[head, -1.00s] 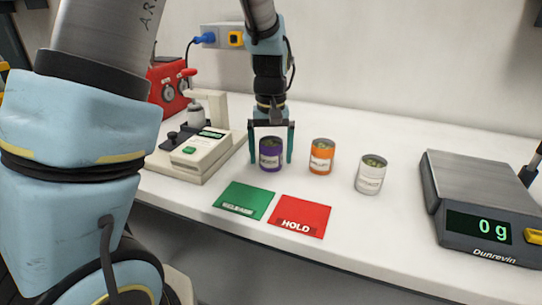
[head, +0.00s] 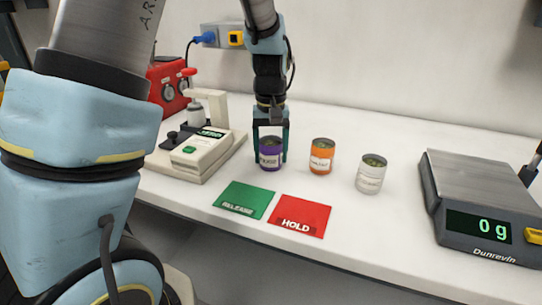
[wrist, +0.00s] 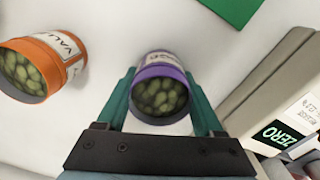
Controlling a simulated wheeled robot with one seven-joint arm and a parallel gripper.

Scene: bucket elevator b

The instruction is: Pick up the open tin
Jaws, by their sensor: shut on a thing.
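Three open tins stand in a row on the white bench: a purple one (head: 271,155), an orange one (head: 321,157) and a white one (head: 370,174). Each shows green contents at its open top. My gripper (head: 271,150) is shut on the purple tin from above, one finger on each side. In the wrist view the purple tin (wrist: 160,65) sits upright between the teal fingers, with green round pieces inside. The orange tin (wrist: 62,55) stands apart to the left there. The purple tin appears to rest on the bench.
A green RELEASE card (head: 244,199) and a red HOLD card (head: 300,216) lie in front of the tins. A scale (head: 480,190) reading 0 g stands at right. A beige device (head: 205,150) with a ZERO display stands close left of the gripper.

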